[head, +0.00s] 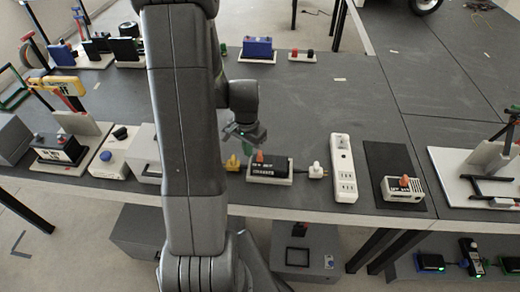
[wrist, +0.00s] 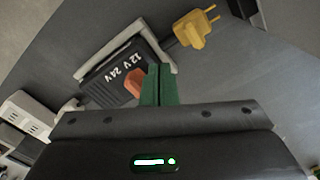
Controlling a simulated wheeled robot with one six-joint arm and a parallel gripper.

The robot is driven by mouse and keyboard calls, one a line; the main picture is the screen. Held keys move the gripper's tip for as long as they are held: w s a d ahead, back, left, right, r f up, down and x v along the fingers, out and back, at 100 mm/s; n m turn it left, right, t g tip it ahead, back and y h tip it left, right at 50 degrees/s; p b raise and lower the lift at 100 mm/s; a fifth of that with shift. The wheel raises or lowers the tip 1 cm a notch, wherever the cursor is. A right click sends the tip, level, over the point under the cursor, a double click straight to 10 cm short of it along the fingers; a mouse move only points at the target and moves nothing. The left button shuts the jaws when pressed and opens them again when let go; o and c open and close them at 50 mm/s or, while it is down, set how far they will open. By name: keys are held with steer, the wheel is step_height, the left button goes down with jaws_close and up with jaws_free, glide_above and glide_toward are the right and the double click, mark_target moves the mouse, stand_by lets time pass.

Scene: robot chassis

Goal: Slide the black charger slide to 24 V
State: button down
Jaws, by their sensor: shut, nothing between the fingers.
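The black charger (head: 281,166) sits on a pale base on the table, just in front of my gripper. Its orange slide knob (head: 260,156) stands up from its top, toward the left end. In the wrist view the charger (wrist: 108,88) carries white 12 V and 24 V markings, with the orange knob (wrist: 135,83) beside them. My gripper (wrist: 160,84) has its green fingers together and empty, right beside the knob. I cannot tell whether they touch it. The fingers partly hide the charger's edge. The gripper also shows in the head view (head: 248,137).
A yellow plug (head: 233,163) lies left of the charger and a white plug (head: 317,170) lies right of it. A white power strip (head: 344,168) and a white box with an orange knob (head: 403,187) are further right. Bare table lies behind the charger.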

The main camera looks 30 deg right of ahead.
step_height(320, 180, up, 4)
steer(key=shift+d+r+p, duration=0.1)
steer(key=shift+r+p, duration=0.15)
steer(key=shift+p, duration=1)
steer(key=shift+f, duration=0.1)
step_height(320, 180, down, 7)
steer(key=b, duration=0.5)
steer(key=shift+s, duration=0.1)
